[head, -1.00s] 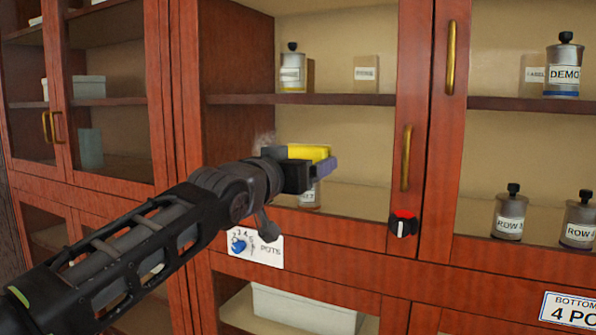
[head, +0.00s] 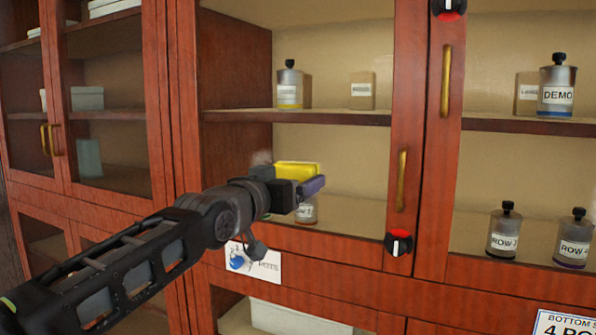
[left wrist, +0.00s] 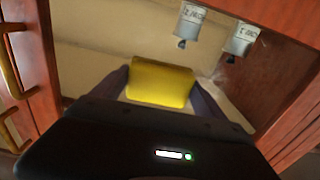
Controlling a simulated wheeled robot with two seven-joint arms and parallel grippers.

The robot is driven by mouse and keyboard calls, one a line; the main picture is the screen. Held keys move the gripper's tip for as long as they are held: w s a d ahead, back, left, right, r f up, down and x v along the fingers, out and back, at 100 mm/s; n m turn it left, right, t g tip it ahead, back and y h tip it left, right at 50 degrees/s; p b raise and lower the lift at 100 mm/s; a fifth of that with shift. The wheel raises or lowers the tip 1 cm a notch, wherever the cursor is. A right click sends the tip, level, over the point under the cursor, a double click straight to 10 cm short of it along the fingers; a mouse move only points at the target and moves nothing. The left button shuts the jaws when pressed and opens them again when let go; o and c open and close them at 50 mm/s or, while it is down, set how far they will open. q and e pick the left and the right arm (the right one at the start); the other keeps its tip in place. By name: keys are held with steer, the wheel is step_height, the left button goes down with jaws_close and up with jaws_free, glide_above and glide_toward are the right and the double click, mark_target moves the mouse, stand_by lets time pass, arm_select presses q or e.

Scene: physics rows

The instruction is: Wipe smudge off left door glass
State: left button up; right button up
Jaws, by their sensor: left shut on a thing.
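My left gripper (head: 288,181) is shut on a yellow sponge (head: 297,171), held in front of the left door glass (head: 345,160). The sponge also shows between the two fingers in the left wrist view (left wrist: 160,82). A faint whitish smudge (head: 262,157) shows just left of and above the sponge, partly hidden behind the gripper. I cannot tell whether the sponge touches the glass. The left door's brass handle (head: 402,180) is to the right of the sponge. My right gripper is not in view.
Behind the glass, a labelled can (head: 289,86) stands on the shelf (head: 330,117) and another (head: 306,210) stands below. A red and black knob (head: 398,242) sits on the frame under the handle. A label card (head: 253,262) is below the door.

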arm_select(q)
steer(key=shift+w+a+r+p, duration=0.1)
steer(key=shift+w+a+p, duration=0.2)
steer(key=shift+a, duration=0.35)
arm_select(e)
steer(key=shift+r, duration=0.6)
arm_select(q)
steer(key=shift+w+a+f+b, duration=0.15)
steer(key=shift+a+f+b, duration=0.15)
steer(key=shift+a+b, duration=0.1)
steer(key=shift+w+a+f+b, duration=0.15)
steer(key=shift+w+a+b, duration=0.15)
steer(key=shift+a+b, duration=0.45)
steer(key=shift+w+a+r+b, duration=0.1)
steer(key=shift+a+r+b, duration=0.2)
steer(key=shift+a+b, duration=0.1)
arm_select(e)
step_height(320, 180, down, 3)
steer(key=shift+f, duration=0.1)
